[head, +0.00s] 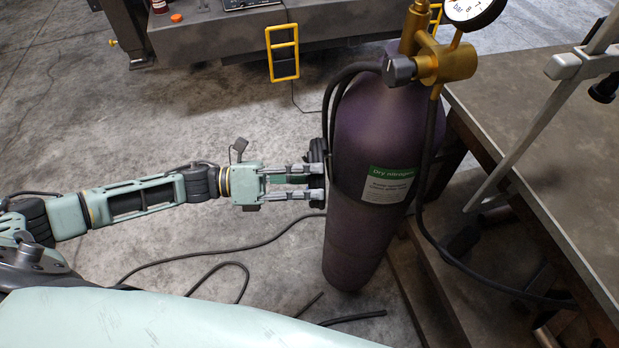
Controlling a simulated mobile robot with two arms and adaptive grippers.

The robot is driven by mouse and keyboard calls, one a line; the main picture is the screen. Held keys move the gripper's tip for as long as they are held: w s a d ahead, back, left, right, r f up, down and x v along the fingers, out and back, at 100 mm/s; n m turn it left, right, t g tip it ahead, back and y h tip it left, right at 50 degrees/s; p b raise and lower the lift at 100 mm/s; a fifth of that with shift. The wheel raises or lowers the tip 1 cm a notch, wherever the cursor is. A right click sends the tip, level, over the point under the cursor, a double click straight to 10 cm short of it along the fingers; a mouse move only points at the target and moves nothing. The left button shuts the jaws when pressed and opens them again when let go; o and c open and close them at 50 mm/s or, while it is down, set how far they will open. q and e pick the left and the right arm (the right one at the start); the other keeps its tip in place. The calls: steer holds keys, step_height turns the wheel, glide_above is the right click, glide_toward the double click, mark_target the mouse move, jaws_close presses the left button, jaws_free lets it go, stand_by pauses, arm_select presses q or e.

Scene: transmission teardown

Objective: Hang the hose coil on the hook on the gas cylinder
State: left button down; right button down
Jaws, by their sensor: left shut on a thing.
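The purple gas cylinder (362,220) stands upright right of centre, with a green and white label. My left gripper (318,183) comes in from the left and is shut on the black hose coil (316,153) at the cylinder's left side. The coil shows nearly edge-on, and I cannot tell whether it touches the cylinder. Black hose loops (335,95) arch up from there toward the cylinder's shoulder. The hook cannot be made out. My right gripper is not in view.
A brass valve (445,62) with a pressure gauge (474,8) tops the cylinder. A workbench (540,110) stands close on the right. Loose hose (215,252) trails over the floor. A grey bench (220,38) with a yellow frame (283,52) is behind. Floor left of the cylinder is mostly clear.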

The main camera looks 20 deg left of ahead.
arm_select(q)
steer(key=c, duration=1.7)
jaws_free()
steer(key=shift+a, duration=0.1)
steer(key=shift+o, duration=0.2)
steer(key=shift+f, duration=0.1)
steer(key=v, duration=1.2)
